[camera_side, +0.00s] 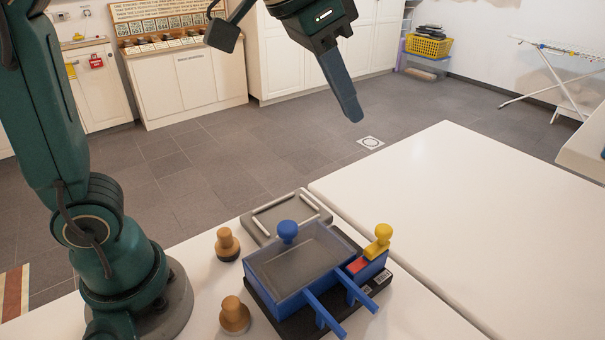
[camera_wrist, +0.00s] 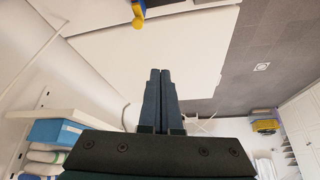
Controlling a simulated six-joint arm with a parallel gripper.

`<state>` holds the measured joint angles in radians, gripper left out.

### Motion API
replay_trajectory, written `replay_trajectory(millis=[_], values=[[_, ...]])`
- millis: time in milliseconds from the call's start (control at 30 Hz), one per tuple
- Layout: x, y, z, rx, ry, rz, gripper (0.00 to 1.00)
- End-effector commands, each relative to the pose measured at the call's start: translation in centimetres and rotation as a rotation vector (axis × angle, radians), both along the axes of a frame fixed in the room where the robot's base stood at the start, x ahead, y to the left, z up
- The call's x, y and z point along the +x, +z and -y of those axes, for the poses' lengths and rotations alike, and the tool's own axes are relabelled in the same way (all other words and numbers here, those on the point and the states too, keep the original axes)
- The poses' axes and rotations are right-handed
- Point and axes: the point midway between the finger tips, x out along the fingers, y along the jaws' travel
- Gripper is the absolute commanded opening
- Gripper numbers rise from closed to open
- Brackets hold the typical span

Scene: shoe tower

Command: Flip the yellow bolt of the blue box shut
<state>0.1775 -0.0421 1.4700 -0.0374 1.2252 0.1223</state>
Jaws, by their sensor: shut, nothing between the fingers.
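The blue box (camera_side: 290,270) stands on the white table, with a grey see-through lid and a round blue knob (camera_side: 288,230) on top. The yellow bolt (camera_side: 381,240), with an upright knob, sits on a blue block at the box's right side, beside a red patch (camera_side: 357,265). A bit of yellow and blue also shows at the top edge of the wrist view (camera_wrist: 138,14). My gripper (camera_side: 352,112) is high above and behind the box, well apart from it. In the wrist view its two fingers (camera_wrist: 160,75) lie together with nothing between them.
Two wooden knobs (camera_side: 228,243) (camera_side: 235,315) stand left of the box. A grey tray (camera_side: 268,218) lies behind it. Two blue bars (camera_side: 326,312) stick out at the front. The white table (camera_side: 460,210) at right is clear.

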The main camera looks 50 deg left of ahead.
Motion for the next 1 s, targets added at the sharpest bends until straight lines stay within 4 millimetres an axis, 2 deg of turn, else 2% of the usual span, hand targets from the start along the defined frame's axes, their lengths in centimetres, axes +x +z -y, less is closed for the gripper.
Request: replay_trajectory(millis=[33,200,400,633,1000], values=[[1.1,-0.2,0.9,0.003,-0.025,-0.013,0.0],[3.8,-1.3,3.5,0.01,-0.094,-0.044,0.0],[5.6,-3.6,6.0,0.019,-0.148,-0.085,0.0],[5.7,-5.8,7.2,0.032,-0.175,-0.136,0.0],[5.6,-5.9,7.3,0.033,-0.178,-0.137,0.0]])
